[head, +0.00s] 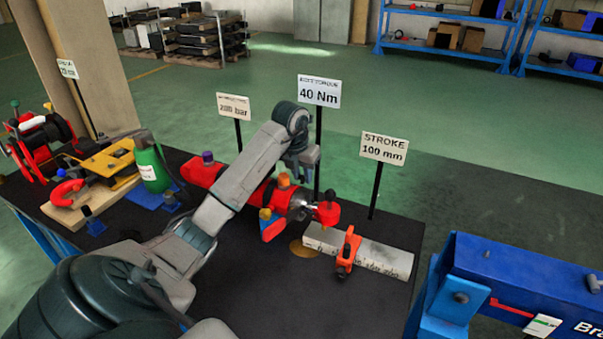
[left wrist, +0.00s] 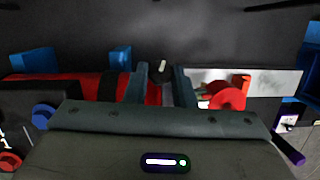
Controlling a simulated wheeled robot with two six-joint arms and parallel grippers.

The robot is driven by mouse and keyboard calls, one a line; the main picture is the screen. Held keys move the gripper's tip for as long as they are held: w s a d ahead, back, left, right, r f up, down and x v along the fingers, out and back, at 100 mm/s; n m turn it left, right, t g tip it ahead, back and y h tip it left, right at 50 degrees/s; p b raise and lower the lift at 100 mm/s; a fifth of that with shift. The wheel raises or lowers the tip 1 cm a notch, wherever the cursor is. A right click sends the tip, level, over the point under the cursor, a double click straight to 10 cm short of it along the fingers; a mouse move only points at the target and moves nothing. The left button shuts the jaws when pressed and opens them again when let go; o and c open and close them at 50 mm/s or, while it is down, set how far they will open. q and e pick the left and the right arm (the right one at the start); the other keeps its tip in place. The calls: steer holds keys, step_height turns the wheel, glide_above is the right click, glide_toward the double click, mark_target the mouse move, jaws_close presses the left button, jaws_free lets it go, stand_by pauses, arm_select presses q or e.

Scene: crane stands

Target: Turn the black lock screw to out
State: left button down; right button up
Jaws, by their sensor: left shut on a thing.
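The black lock screw (left wrist: 161,72) shows in the left wrist view as a dark round knob with a white mark along its top. The mark runs nearly straight up and down in that view. My left gripper (left wrist: 161,88) has one finger on each side of the knob and is shut on it. In the head view my left gripper (head: 301,170) points down over the red cylinder (head: 203,171), and the screw is hidden there. The cylinder lies across the black table. Its right end carries a red knob (head: 327,210). My right gripper does not show.
A white scale bar (head: 390,260) with an orange-red slider (head: 347,252) lies right of the cylinder. Signs on posts, such as the 40 Nm sign (head: 319,91), stand behind. A green bottle (head: 152,166) stands at left, a blue bench (head: 500,270) at right. The front table is clear.

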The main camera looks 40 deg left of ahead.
mark_target(301, 178)
arm_select(q)
steer(key=shift+r, duration=0.1)
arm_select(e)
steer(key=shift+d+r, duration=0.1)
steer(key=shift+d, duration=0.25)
arm_select(q)
steer(key=c, duration=1.2)
jaws_free()
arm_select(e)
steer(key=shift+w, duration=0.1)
arm_select(q)
steer(key=shift+r, duration=0.2)
steer(key=v, duration=0.2)
steer(key=shift+s+r+b, duration=0.1)
steer(key=shift+r+b, duration=0.2)
steer(key=shift+r, duration=0.1)
steer(key=p+v, duration=0.6)
steer(key=v, duration=0.1)
steer(key=shift+d+r+p, duration=0.15)
steer(key=shift+r+p, duration=0.1)
steer(key=shift+p, duration=0.15)
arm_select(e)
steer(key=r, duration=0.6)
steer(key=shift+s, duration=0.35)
arm_select(q)
steer(key=shift+s, duration=0.1)
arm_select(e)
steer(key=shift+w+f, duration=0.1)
